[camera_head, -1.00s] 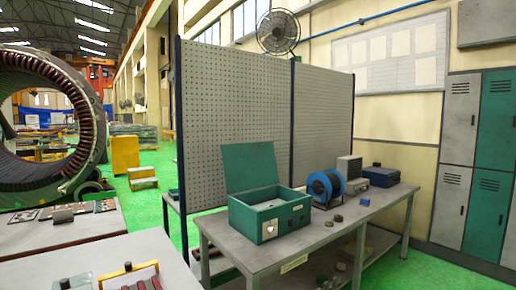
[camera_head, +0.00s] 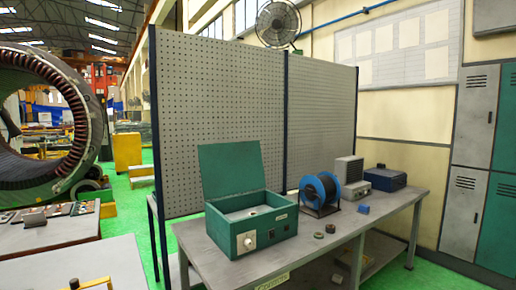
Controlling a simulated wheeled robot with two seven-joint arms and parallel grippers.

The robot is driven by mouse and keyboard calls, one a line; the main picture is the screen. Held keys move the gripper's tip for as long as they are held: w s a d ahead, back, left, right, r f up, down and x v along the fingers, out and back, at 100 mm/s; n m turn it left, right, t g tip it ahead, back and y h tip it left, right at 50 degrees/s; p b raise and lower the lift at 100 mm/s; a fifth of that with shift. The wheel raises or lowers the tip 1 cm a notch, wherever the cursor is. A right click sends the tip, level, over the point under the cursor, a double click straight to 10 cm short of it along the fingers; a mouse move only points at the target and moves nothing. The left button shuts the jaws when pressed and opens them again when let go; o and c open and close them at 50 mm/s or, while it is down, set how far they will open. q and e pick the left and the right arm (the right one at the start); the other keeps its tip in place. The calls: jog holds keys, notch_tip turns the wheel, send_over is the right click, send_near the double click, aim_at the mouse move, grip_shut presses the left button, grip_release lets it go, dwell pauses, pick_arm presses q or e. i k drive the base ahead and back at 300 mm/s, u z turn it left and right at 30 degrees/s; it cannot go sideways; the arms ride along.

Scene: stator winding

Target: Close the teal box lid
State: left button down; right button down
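The teal box (camera_head: 276,234) stands on the grey workbench, with a pale dial on its front face. Its lid (camera_head: 230,170) is raised, standing nearly upright at the back of the box. The inside of the box is partly visible and shows a light grey panel with a small round part. Neither of my grippers shows in the head view.
The workbench (camera_head: 392,208) also holds a blue cable reel (camera_head: 322,191), a grey unit (camera_head: 348,171), a dark blue case (camera_head: 385,179) and small parts in front. A pegboard (camera_head: 220,110) stands behind. Another table (camera_head: 110,264) is at the lower left. Green floor lies between.

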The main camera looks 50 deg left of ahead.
aim_at(227, 169)
jog(key=u, duration=0.05)
jog(key=i, duration=0.75)
jog(key=u, duration=1)
jog(key=i, duration=0.6)
jog(key=u, duration=0.55)
